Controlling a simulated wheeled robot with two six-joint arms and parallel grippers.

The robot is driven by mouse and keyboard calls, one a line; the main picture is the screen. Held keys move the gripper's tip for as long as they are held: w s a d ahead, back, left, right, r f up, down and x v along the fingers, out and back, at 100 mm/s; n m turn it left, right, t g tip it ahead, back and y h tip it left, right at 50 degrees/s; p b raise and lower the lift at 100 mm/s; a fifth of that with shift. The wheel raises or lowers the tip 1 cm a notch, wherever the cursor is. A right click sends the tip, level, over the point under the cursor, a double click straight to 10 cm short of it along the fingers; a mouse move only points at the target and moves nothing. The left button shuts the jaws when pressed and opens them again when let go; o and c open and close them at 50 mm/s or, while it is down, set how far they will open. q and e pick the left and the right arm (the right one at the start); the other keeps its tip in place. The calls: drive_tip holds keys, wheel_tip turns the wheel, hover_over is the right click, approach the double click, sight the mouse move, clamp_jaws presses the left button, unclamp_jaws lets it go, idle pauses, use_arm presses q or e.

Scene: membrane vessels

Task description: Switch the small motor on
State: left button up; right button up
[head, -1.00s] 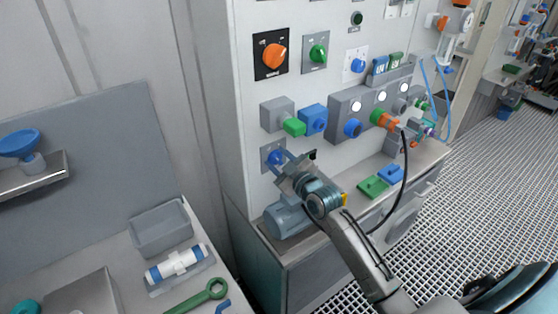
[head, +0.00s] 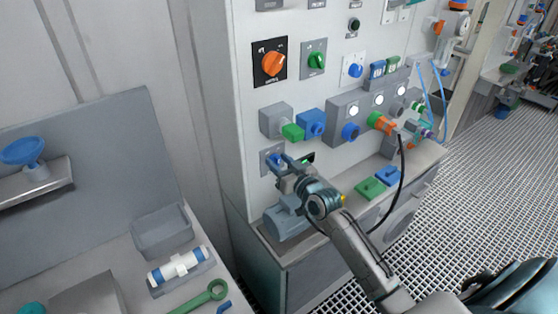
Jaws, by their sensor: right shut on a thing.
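A small blue rotary switch (head: 273,160) sits on a grey plate low on the left of the white panel. My right gripper (head: 284,160) is at this switch, with its fingers shut on the blue knob and partly hiding it. A grey-blue small motor (head: 285,223) lies on the ledge below, partly behind my right gripper and arm. A small dark fitting showing green (head: 307,160) is just right of the fingers. My left gripper is out of view.
Above are an orange rotary switch (head: 272,63), a green knob (head: 317,61) and green and blue plugs (head: 292,132). A black cable hangs from an orange connector (head: 381,123) close to my right arm. Green (head: 370,188) and blue blocks lie on the ledge.

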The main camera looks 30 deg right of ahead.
drive_tip(key=shift+d+f+m+p, duration=0.1)
drive_tip(key=shift+m+p, duration=0.25)
drive_tip(key=shift+m, duration=0.8)
drive_tip(key=shift+d+f+m+p, duration=0.1)
drive_tip(key=shift+m+p, duration=0.25)
drive_tip(key=shift+m, duration=0.8)
drive_tip(key=o, duration=1)
drive_tip(key=shift+c, duration=0.2)
drive_tip(key=shift+s+r, duration=0.1)
drive_tip(key=s+d+p, duration=0.1)
drive_tip(key=s+p, duration=0.1)
drive_tip(key=s, duration=0.8)
drive_tip(key=shift+s+d, duration=0.25)
